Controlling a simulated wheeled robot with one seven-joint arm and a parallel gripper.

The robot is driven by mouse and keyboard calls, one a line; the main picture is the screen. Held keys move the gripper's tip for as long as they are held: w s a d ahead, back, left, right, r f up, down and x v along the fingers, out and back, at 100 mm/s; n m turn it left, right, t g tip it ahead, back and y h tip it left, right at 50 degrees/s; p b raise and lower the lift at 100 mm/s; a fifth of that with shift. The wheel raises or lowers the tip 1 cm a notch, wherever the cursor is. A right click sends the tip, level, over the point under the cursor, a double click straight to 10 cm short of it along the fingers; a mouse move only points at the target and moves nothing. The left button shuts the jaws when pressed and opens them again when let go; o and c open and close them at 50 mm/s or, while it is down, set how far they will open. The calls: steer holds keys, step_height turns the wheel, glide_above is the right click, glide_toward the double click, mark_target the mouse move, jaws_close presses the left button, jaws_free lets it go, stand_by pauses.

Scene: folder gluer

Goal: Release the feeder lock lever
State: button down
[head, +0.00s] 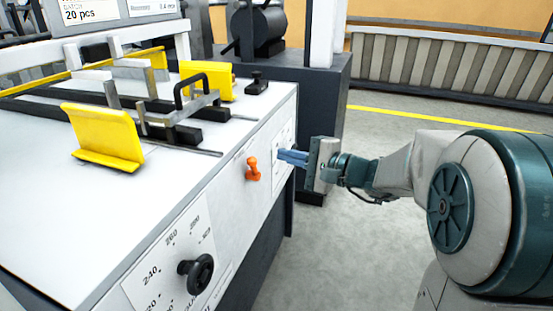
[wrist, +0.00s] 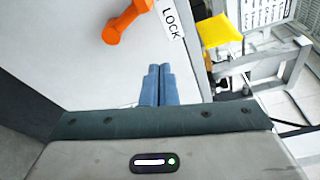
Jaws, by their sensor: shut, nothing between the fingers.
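The orange feeder lock lever (head: 253,169) sticks out from the white front panel of the machine in the head view. In the wrist view the lever (wrist: 125,22) is at the top, beside a white label (wrist: 170,18) reading LOCK. My gripper (head: 281,156) is shut and empty, its blue fingers pointing toward the panel just right of the lever. In the wrist view the closed fingertips (wrist: 158,68) are below the lever and label, apart from the lever. I cannot tell whether the fingertips touch the panel.
A black knob (head: 196,273) with a number scale sits on the panel nearer the front. Yellow guides (head: 105,137) and metal brackets stand on the white machine top (head: 60,205). A dark cabinet (head: 325,100) stands behind my gripper. The grey floor (head: 345,240) right of the machine is clear.

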steer(key=p+v, duration=0.1)
steer(key=v, duration=0.8)
steer(key=shift+s+f+p, duration=0.2)
steer(key=shift+s+p, duration=0.05)
steer(key=shift+p, duration=0.15)
steer(key=shift+a+r, duration=0.1)
steer(key=shift+a, duration=0.05)
steer(key=s+a+r+n+g+h+p, duration=0.5)
steer(key=s+r+g+p, duration=0.35)
steer(key=s+p, duration=0.7)
steer(key=s+d+r+n+h+p, duration=0.1)
steer(key=d+r+n+h+p, duration=0.1)
steer(key=r+p, duration=0.5)
steer(key=s+d+r+n+t+h+p, duration=0.1)
steer(key=d+r+n+h+p, duration=0.2)
steer(key=p, duration=0.9)
step_height(320, 180, up, 5)
steer(key=d+h, duration=0.2)
steer(key=h, duration=0.2)
steer(key=shift+s+p, duration=0.25)
steer(key=shift+p, duration=0.1)
